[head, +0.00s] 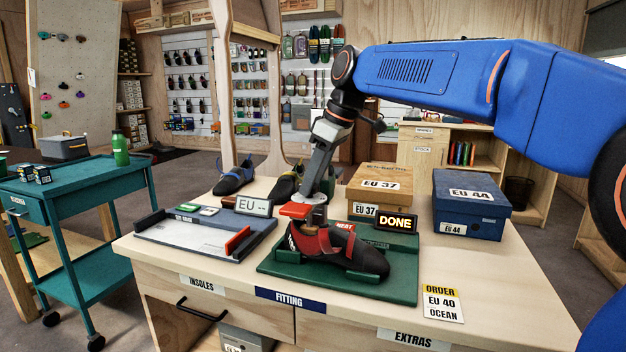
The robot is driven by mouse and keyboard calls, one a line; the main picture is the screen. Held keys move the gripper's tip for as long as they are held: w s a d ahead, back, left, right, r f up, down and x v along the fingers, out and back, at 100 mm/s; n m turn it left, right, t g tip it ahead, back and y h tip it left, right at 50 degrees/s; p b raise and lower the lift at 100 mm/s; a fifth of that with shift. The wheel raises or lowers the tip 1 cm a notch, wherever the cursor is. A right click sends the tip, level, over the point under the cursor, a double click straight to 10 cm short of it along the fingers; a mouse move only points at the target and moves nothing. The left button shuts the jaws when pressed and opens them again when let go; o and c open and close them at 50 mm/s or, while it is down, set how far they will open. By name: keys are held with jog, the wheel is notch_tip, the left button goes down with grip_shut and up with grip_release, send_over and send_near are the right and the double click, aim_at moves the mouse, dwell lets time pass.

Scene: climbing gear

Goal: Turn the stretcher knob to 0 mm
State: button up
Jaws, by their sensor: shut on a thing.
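The shoe stretcher is a green base (300,270) on the wooden counter. A black and red climbing shoe (345,248) sits on it. A small display (396,222) behind the shoe reads "DONE", and a label near it reads "HEAT". My gripper (316,196) reaches down from above the heel end of the shoe. It is shut on the stretcher knob (314,213), a greyish round part mostly covered by the gripper. A flat red piece (295,210) sticks out to the left there. The knob's scale and its setting cannot be read.
A grey sizing tray (180,236) with a red slider and a display reading "EU --" lies to the left. Boxes marked EU 37 (381,183) and EU 44 (470,208) stand behind and right. An order card (442,303) reads EU 40 Ocean.

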dwell(0.4)
jog(key=o, duration=1.1)
jog(key=shift+c, duration=0.2)
jog(key=shift+r, duration=0.1)
jog(key=v, duration=1.7)
jog(key=shift+r, duration=0.1)
